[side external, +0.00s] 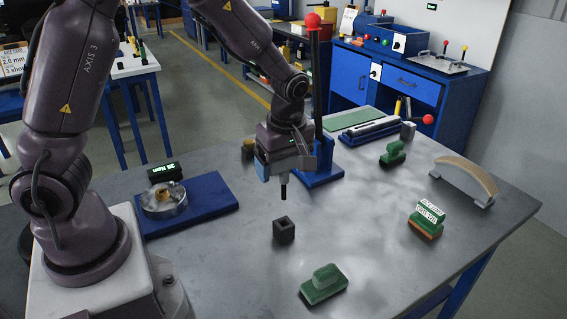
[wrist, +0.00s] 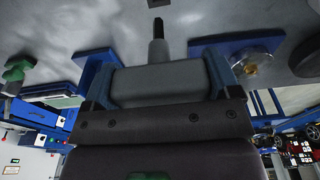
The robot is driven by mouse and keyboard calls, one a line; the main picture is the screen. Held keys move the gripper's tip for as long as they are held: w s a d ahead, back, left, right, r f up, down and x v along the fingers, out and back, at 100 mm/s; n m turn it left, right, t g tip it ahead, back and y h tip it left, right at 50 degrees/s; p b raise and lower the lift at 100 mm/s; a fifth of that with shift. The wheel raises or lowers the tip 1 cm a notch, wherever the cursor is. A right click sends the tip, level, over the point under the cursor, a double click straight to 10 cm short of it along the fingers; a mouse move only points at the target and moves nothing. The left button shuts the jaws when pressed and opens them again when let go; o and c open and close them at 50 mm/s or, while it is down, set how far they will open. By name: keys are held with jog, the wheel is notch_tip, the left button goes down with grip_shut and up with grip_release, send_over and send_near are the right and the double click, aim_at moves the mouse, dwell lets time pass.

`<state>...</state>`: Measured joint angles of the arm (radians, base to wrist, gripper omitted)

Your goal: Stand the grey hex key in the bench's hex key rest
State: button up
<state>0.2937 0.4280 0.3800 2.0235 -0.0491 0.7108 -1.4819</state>
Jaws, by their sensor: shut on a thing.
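My gripper (side external: 285,164) is above the middle of the bench, pointing down. It is shut on the grey hex key, whose dark tip (side external: 283,192) hangs straight down below the fingers. In the wrist view the key's thick grey crosspiece (wrist: 160,86) lies between the two blue fingers of my gripper (wrist: 157,84), with its shaft and black tip leading away. A small dark square block with an opening in its top (side external: 284,229), which looks like the hex key rest, stands on the bench below the key and nearer the camera. The key's tip is apart from it.
A blue plate (side external: 212,205) with a round metal dish is at left. A blue-based lever stand with a red knob (side external: 314,20) rises close behind my gripper. Green-handled blocks (side external: 324,284) and a curved wooden handle (side external: 466,176) are around. The bench around the dark block is clear.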

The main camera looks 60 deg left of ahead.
aim_at(284, 199)
jog(key=shift+f, duration=0.1)
jog(key=shift+f, duration=2.8)
jog(key=shift+f, duration=0.1)
jog(key=shift+f, duration=2.5)
jog(key=o, duration=1.4)
jog(key=shift+r, duration=0.1)
